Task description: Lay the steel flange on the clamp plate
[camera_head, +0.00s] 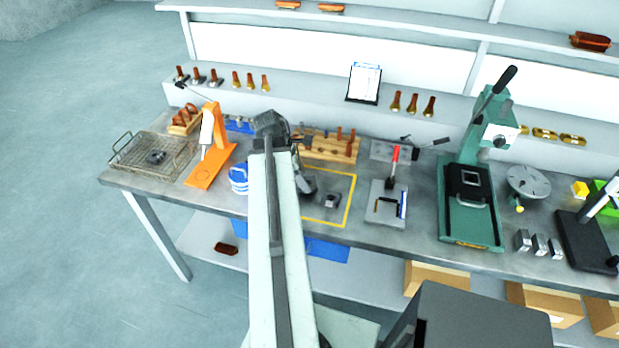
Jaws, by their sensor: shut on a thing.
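My gripper (306,184) is at the far end of my arm, over the left part of a yellow-outlined area on the bench. It is shut on a grey metal part, largely hidden by the arm and jaws; I cannot tell its full shape. A small grey block-like piece (331,201) shows just right of the jaws. The clamp plate (378,215), a grey plate with a red-handled clamp (394,163), lies to the right of the yellow outline, apart from my gripper. A dark round part (157,157) lies in the wire mesh basket at the left.
The mesh basket (128,164) and an orange stand (217,158) are left of my arm, with a blue-and-white container (238,180) close beside it. A wooden tool rack (316,145) stands behind my gripper. A tall green press (473,215) stands right of the clamp plate.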

